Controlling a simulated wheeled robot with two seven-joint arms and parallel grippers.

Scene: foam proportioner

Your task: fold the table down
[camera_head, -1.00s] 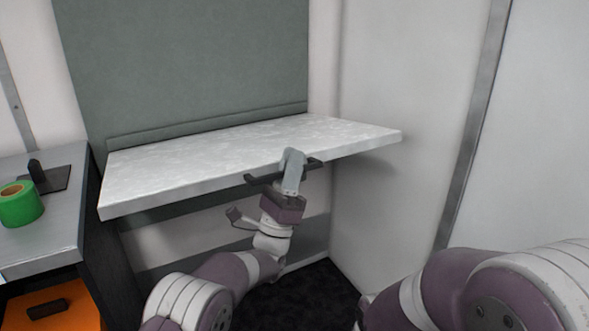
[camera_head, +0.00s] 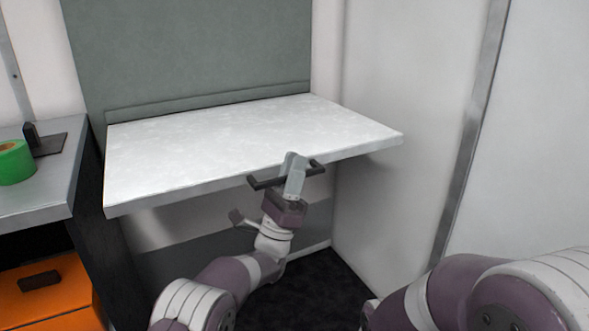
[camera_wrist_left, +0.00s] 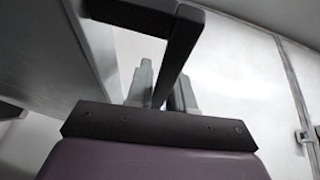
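The table (camera_head: 230,145) is a pale speckled board hinged along the grey-green wall panel. It slopes down slightly toward its front edge. A dark bar handle (camera_head: 264,183) sits at that front edge; in the left wrist view the handle (camera_wrist_left: 172,60) runs down between the fingers. My left gripper (camera_head: 293,172) is at the handle with one finger on each side, and looks shut on it. The left wrist view also shows the gripper (camera_wrist_left: 162,92) around the bar. My right arm shows at the lower right, but its gripper is out of view.
A metal counter (camera_head: 45,195) stands close to the table's left side, with a green tape roll (camera_head: 14,163) on it and an orange case (camera_head: 45,300) below. A white wall (camera_head: 400,80) bounds the right. Dark floor (camera_head: 300,290) lies under the table.

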